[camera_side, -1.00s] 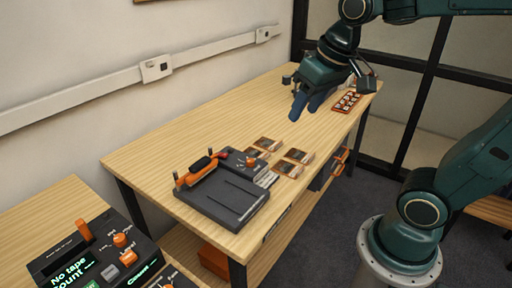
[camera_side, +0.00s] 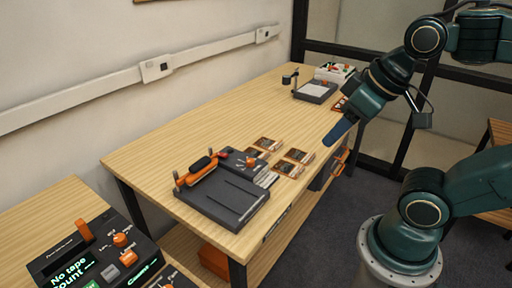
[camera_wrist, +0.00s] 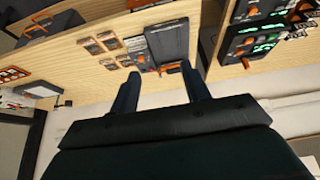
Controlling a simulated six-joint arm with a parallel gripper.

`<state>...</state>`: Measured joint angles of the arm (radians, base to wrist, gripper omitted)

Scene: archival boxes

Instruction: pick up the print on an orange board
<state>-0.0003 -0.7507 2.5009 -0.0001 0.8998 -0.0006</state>
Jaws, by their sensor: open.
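Several small prints on brown or orange-brown boards lie in a cluster on the wooden table (camera_side: 215,125), including a back one (camera_side: 267,144) and a front one (camera_side: 287,170). They are too small to tell which board is the orange one. The wrist view shows the cluster left of my fingers, with one print (camera_wrist: 91,46) at its left side. My gripper (camera_side: 340,132) is open and empty, above the table's front edge, right of the prints and apart from them. Its two fingers also show in the wrist view (camera_wrist: 161,76).
A dark trimmer-like device (camera_side: 225,200) with an orange handle stands left of the prints. A grey tray-like device (camera_side: 315,92) and a white box (camera_side: 334,73) stand at the far end. A control panel (camera_side: 95,255) is at lower left. The table's middle is clear.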

